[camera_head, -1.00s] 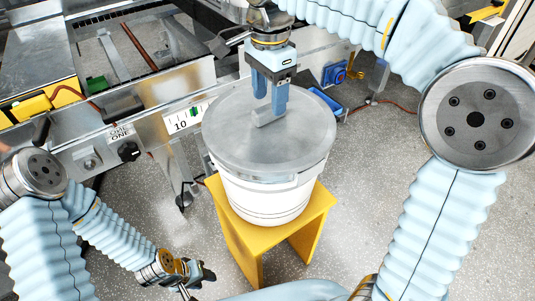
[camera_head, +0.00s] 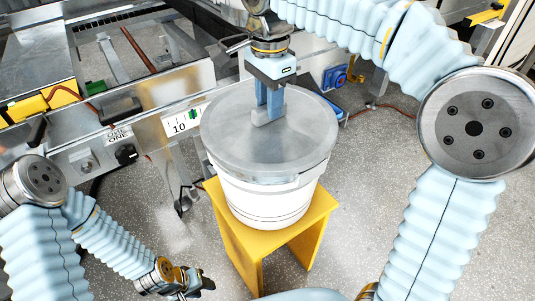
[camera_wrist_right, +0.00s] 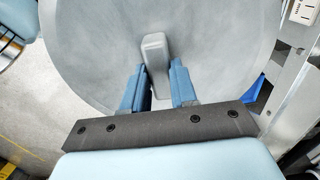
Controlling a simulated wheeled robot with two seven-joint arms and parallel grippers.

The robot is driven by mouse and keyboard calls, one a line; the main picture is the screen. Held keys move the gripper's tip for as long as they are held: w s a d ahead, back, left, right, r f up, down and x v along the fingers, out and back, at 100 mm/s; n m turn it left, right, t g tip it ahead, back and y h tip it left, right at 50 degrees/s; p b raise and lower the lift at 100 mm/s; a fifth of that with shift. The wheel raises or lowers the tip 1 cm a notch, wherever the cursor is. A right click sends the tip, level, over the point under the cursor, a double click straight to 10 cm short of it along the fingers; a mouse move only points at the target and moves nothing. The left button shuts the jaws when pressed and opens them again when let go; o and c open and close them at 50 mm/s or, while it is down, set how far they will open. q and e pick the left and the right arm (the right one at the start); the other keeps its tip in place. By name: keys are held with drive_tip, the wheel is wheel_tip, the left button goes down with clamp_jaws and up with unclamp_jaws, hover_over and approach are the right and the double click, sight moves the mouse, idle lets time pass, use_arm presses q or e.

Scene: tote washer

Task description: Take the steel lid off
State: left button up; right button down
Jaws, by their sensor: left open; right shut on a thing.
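The round steel lid (camera_head: 232,130) sits on top of a white bucket (camera_head: 262,203) and covers its mouth. The lid's grey block handle (camera_wrist_right: 154,48) stands at its middle in the right wrist view. My right gripper (camera_head: 268,110) points down from above, its blue fingers shut on the handle; it also shows in the right wrist view (camera_wrist_right: 160,78) with one finger on each side of the handle. My left gripper (camera_head: 196,284) is open and empty at the lower left, low and apart from the bucket.
The bucket stands on a yellow stool (camera_head: 242,245). Behind and to the left is the metal washer frame (camera_head: 150,85) with a black knob (camera_head: 125,154). A blue box (camera_head: 335,78) is at the back right. Speckled floor (camera_head: 150,220) is clear around the stool.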

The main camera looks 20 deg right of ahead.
drive_tip(key=shift+r, duration=0.1)
idle(0.4)
wheel_tip(320, 180, up, 3)
drive_tip(key=p, duration=0.3)
drive_tip(key=shift+r, duration=0.95)
